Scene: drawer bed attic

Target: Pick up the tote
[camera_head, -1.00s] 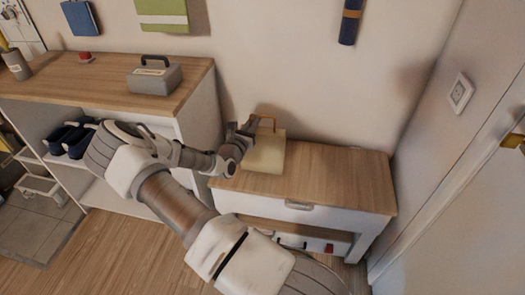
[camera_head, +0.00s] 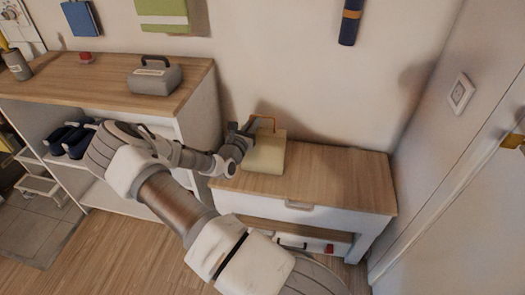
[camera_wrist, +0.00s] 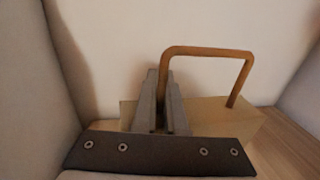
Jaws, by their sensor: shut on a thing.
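The tote (camera_head: 265,153) is a pale yellow box with an upright orange-brown handle. It stands at the left end of the low wooden-topped drawer cabinet, near the wall. It also shows in the wrist view (camera_wrist: 225,117), with its handle arching above it. My gripper (camera_head: 249,127) is at the tote's left side, by the handle. In the wrist view its two grey fingers (camera_wrist: 162,100) are close together around the handle's left upright. The fingers hide the lower part of that upright and some of the tote's top.
The drawer cabinet (camera_head: 335,175) has free top to the right of the tote. A taller wooden-topped shelf (camera_head: 95,85) stands to the left, bearing a grey toolbox (camera_head: 154,78). The wall is close behind the tote. A door (camera_head: 465,215) is at the right.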

